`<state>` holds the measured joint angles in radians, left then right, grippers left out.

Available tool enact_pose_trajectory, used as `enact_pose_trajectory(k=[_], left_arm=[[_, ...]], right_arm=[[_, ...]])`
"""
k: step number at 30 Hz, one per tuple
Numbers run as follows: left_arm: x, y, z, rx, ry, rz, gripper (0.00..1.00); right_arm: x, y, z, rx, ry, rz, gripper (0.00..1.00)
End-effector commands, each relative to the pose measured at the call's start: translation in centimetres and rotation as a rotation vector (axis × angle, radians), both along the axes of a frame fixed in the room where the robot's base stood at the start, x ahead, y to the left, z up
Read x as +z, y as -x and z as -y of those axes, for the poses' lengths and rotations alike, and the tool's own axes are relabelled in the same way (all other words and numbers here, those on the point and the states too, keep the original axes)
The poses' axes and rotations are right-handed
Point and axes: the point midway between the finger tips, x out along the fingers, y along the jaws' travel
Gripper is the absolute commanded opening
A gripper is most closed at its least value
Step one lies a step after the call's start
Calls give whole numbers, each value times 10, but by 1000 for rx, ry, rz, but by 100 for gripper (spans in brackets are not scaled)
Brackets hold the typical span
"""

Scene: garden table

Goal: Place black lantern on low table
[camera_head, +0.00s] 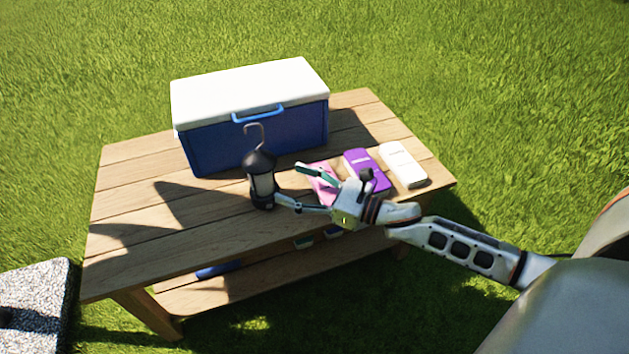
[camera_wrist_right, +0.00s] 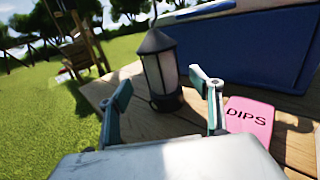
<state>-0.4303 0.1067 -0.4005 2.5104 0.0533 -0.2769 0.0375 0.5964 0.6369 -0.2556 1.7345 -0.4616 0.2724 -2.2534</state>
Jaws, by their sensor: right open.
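The black lantern (camera_head: 262,182), with a pale glass body and a hook on top, stands upright on the wooden table (camera_head: 150,235). In the right wrist view, the lantern (camera_wrist_right: 160,70) appears between and beyond the two fingers. My right gripper (camera_head: 290,184) is open, reaching in from the right, with its fingertips close to the lantern. I cannot tell whether one finger touches it. A grey speckled block or low table (camera_head: 38,295) shows partly at the lower left edge. My left gripper is not in view.
A blue cooler with a white lid (camera_head: 250,95) stands just behind the lantern. A pink packet marked DIPS (camera_wrist_right: 250,118), a purple packet (camera_head: 358,160) and a white packet (camera_head: 402,165) lie right of it. The tabletop's left side is clear. A lower shelf (camera_head: 240,285) holds some items.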

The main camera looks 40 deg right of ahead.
Motion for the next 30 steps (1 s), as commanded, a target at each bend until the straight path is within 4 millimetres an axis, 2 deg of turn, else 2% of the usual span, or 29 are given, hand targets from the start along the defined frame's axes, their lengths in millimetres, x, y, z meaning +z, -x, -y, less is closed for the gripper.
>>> enact_pose_trajectory(k=[3,10,30], left_arm=[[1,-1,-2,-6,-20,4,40],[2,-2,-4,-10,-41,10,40],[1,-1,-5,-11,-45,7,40]], right_arm=[[1,17,9,0,1,0,65],[0,37,20,0,1,0,65],[0,42,23,0,1,0,65]])
